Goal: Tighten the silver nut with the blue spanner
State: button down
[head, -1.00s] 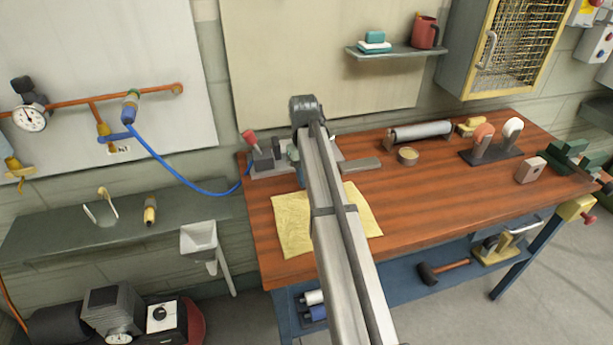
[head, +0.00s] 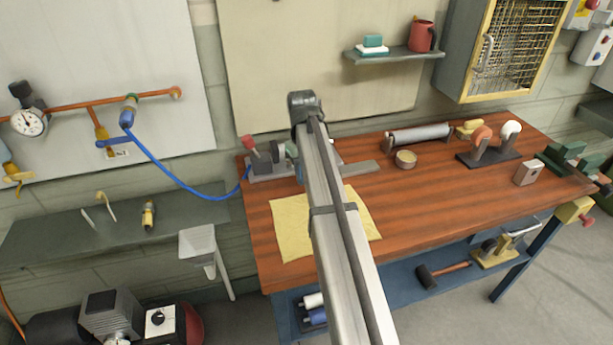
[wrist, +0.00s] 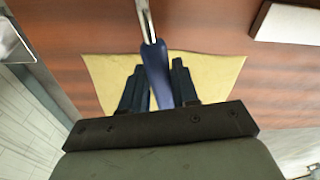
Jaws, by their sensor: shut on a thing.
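My gripper (wrist: 157,68) is shut on the blue handle of the spanner (wrist: 154,54) in the wrist view. The spanner's silver shank runs up and out of the top of that view, so its head is not seen. The handle is above a yellow cloth (wrist: 100,70) on the bench. In the head view my arm covers the gripper and most of the spanner. I cannot make out the silver nut in either view. A grey fixture with a red-knobbed lever (head: 262,160) stands at the bench's back left, partly behind my arm.
The wooden bench (head: 420,205) has clear room right of the cloth. A flat grey bar (head: 360,167), a round tin (head: 405,159) and a grey roller (head: 420,133) lie toward the back. A blue hose (head: 170,170) hangs left of the bench.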

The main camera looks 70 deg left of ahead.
jog(key=shift+r, duration=1.9)
jog(key=w+d+r+n, duration=0.1)
jog(key=w+d+r, duration=0.1)
jog(key=w, duration=0.7)
jog(key=w+d+r, duration=0.1)
jog(key=w+d, duration=0.2)
jog(key=w, duration=0.5)
jog(key=w+d+r+n, duration=0.1)
jog(key=w+d+r, duration=0.1)
jog(key=w, duration=0.7)
jog(key=shift+d+f, duration=0.15)
jog(key=shift+f, duration=5.05)
jog(key=shift+f, duration=0.4)
jog(key=c, duration=0.8)
grip_release()
jog(key=shift+c, duration=0.2)
